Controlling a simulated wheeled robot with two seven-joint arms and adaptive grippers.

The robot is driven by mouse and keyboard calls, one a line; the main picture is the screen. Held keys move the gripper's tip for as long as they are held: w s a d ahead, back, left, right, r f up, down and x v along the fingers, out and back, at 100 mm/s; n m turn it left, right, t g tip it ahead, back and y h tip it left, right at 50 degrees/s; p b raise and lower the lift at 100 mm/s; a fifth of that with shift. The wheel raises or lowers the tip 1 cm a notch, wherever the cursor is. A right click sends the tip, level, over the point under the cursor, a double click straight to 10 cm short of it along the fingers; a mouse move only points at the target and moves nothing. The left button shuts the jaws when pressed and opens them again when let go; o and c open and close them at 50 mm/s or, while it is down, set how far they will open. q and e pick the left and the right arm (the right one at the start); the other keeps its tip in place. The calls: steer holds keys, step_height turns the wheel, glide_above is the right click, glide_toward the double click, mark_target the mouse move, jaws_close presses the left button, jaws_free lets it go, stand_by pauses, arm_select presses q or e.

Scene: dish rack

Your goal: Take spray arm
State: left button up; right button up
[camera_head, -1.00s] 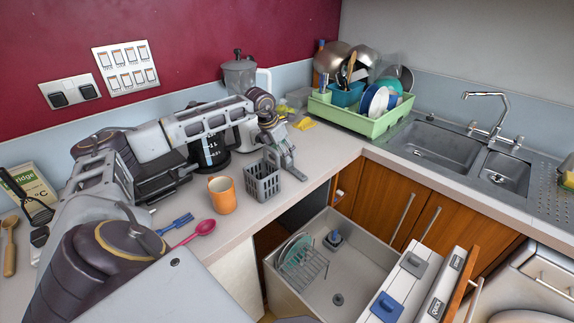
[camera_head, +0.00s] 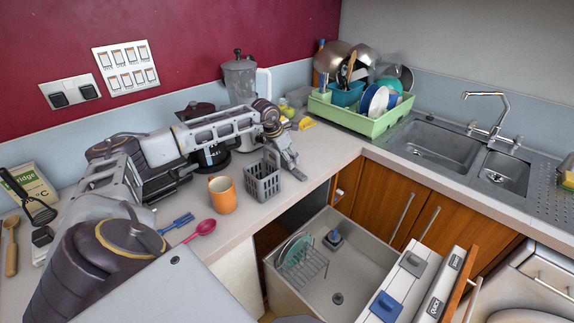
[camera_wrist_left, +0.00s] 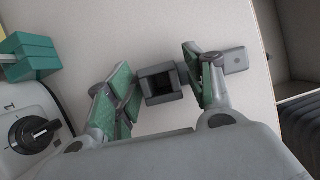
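A grey spray arm, seen in the left wrist view, lies on the pale worktop. Its square hollow hub (camera_wrist_left: 160,84) is between my left fingertips, and one flat end with a small hole shows past the right-hand finger. My left gripper (camera_wrist_left: 160,75) has green-padded fingers apart, one on each side of the hub. Whether a pad touches the hub is unclear. In the head view my left gripper (camera_head: 286,156) points down at the counter just behind the grey basket, and the spray arm is hard to make out there. My right gripper is not in view.
The grey cutlery basket (camera_head: 263,181) and orange mug (camera_head: 222,195) stand close in front of the left gripper. A coffee machine (camera_head: 212,150) is beside the arm. The green dish rack (camera_head: 362,120) is behind, right. An open dishwasher drawer (camera_head: 350,265) lies below the counter edge.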

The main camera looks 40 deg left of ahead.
arm_select(q)
steer(key=c, duration=0.8)
steer(key=shift+r, duration=0.1)
steer(key=shift+c, duration=0.2)
step_height(320, 180, up, 10)
steer(key=shift+r, duration=0.1)
stand_by(0.6)
